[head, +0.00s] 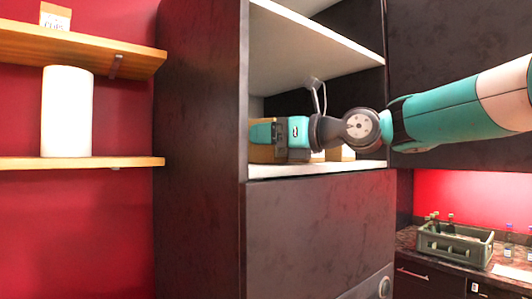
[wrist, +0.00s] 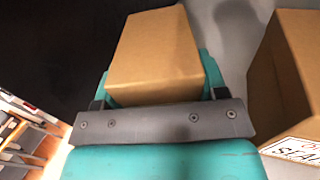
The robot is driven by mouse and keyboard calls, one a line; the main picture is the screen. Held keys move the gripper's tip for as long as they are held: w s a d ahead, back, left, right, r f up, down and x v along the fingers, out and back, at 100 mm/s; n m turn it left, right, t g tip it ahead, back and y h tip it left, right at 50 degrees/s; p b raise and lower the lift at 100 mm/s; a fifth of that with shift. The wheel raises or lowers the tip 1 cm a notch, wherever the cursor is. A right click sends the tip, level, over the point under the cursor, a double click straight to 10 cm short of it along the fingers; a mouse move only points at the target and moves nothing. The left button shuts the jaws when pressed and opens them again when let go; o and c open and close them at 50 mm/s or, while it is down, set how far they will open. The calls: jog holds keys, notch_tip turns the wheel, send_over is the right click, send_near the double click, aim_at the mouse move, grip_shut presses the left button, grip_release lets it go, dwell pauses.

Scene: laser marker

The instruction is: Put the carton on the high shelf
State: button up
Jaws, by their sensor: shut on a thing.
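A brown cardboard carton (wrist: 158,52) is between the teal jaws of my gripper (wrist: 155,88) in the wrist view. In the head view my gripper (head: 278,132) reaches into the open compartment of the tall dark cabinet, just above its white lower shelf (head: 320,168). The held carton is mostly hidden there, with only a small brown part (head: 262,153) showing by the jaws. I cannot tell whether it touches the shelf. A second carton (wrist: 290,75) with printed lettering stands to the right in the wrist view, apart from the held one.
A white upper shelf (head: 310,50) is above my arm. The cabinet's dark side wall (head: 200,150) stands left of the opening. Wooden wall shelves (head: 110,162) at left hold a white cylinder (head: 67,112) and a small box (head: 55,17). A bottle crate (head: 455,243) sits on the counter at right.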

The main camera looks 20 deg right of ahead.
jog(key=shift+s, duration=0.1)
jog(key=o, duration=1)
jog(key=shift+f, duration=0.15)
jog(key=shift+o, duration=0.2)
jog(key=shift+r, duration=0.25)
jog(key=b+v, duration=0.2)
jog(key=v, duration=1)
jog(key=shift+f, duration=0.1)
